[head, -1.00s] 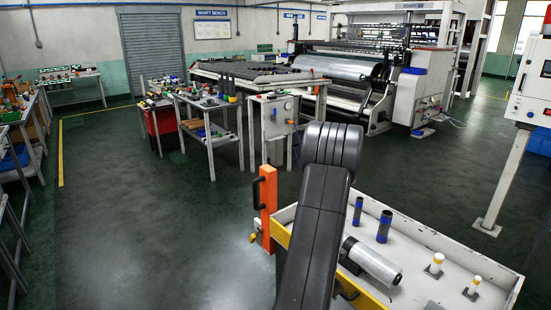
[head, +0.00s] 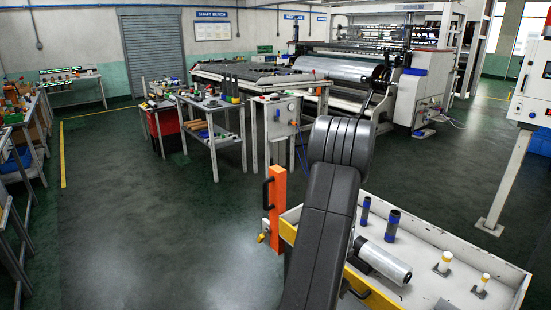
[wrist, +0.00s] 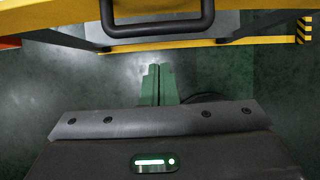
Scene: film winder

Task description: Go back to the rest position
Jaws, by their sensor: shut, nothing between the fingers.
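My gripper (wrist: 160,85) shows in the wrist view as two green fingers side by side. They are shut and hold nothing, and the dark floor shows beyond them. A black handle (wrist: 157,18) on a yellow rail lies ahead of the fingertips, apart from them. In the head view my dark arm (head: 330,210) rises from the bottom and bends at a thick joint; my gripper is hidden there.
A cart (head: 440,236) with a white tray stands right of my arm, holding a film roll (head: 383,262), dark blue-banded cores (head: 391,222) and yellow-white posts (head: 444,262). An orange post (head: 278,205) stands at its corner. Floor (head: 150,235) on the left is clear.

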